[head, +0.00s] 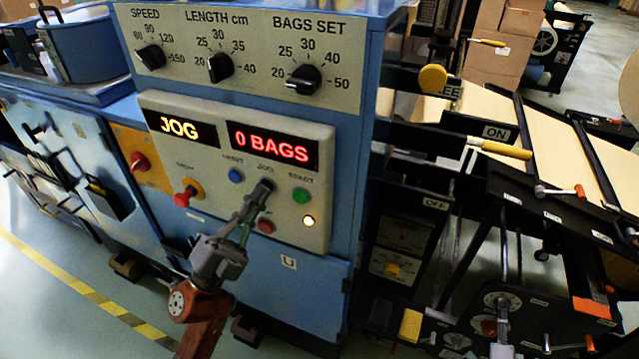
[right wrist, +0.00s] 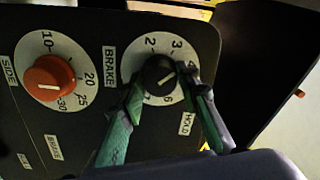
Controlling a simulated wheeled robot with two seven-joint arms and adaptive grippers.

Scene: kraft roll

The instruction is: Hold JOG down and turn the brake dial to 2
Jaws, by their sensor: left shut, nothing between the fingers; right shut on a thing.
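The control panel (head: 240,185) has a lit JOG display (head: 178,126). My left gripper (head: 262,190) is shut and empty, its tips on the JOG button below the JOG label, covering it. The brake dial (right wrist: 158,70) is a black knob on a white numbered plate, beside a BRAKE label. Its white mark points to the upper right, seemingly near 4. My right gripper (right wrist: 164,88) is shut on the knob, one green finger on each side. In the head view my right gripper (head: 502,308) is at the lower right, over the dial plate.
Blue, red and green buttons surround JOG; the red one (head: 266,227) is just below my left fingers. The display beside it reads 0 BAGS (head: 270,147). An orange SIDE dial (right wrist: 48,78) sits left of the brake dial. A HOLD label (right wrist: 187,123) is close to my right finger.

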